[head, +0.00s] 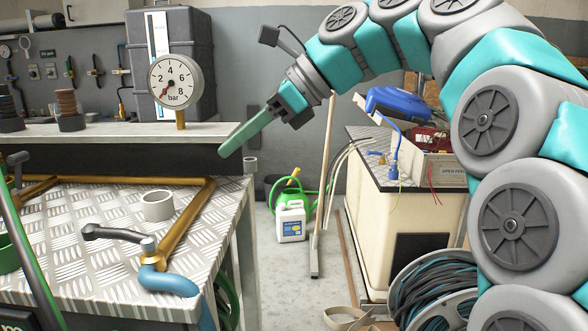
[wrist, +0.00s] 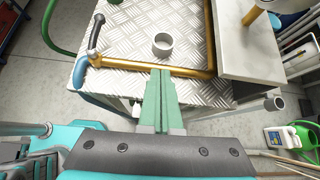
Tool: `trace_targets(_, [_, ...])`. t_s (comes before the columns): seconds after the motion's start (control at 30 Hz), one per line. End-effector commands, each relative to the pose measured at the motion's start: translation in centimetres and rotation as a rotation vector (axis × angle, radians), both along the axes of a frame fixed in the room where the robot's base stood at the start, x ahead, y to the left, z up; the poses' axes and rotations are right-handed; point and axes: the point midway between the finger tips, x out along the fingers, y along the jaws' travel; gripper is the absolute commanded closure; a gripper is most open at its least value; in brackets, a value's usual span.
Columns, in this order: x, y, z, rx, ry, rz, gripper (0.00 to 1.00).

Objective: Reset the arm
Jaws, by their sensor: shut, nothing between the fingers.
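My gripper (head: 224,152) is at the end of my teal and grey arm, which arches in from the right in the head view. Its green fingers are together and empty. They point down and left, towards the right edge of the metal bench. In the wrist view the closed fingers (wrist: 163,75) extend over the edge of the tread-plate bench (wrist: 125,45), below a grey ring. I cannot tell their exact height above it.
On the bench (head: 75,225) are a brass pipe (head: 186,226), a grey ring (head: 158,205) and a tap with a dark lever (head: 112,233). A pressure gauge (head: 175,80) stands behind. A white jug (head: 291,221), broom (head: 317,200) and cream cabinet (head: 405,215) stand right of the bench.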

Motion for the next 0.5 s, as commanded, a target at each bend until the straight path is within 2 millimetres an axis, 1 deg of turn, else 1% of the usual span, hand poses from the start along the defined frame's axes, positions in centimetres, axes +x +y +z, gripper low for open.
trace_targets(0.27, [-1.1, -1.1, -3.7, -0.077, -0.090, 0.073, 1.00])
trace_targets(0.37, [-1.6, -1.7, -5.8, -0.121, -0.135, 0.117, 1.00])
trace_targets(0.47, [-2.6, -2.8, -8.6, -0.183, -0.195, 0.178, 1.00])
trace_targets(0.5, [-3.2, -3.4, -10.0, -0.214, -0.221, 0.214, 1.00])
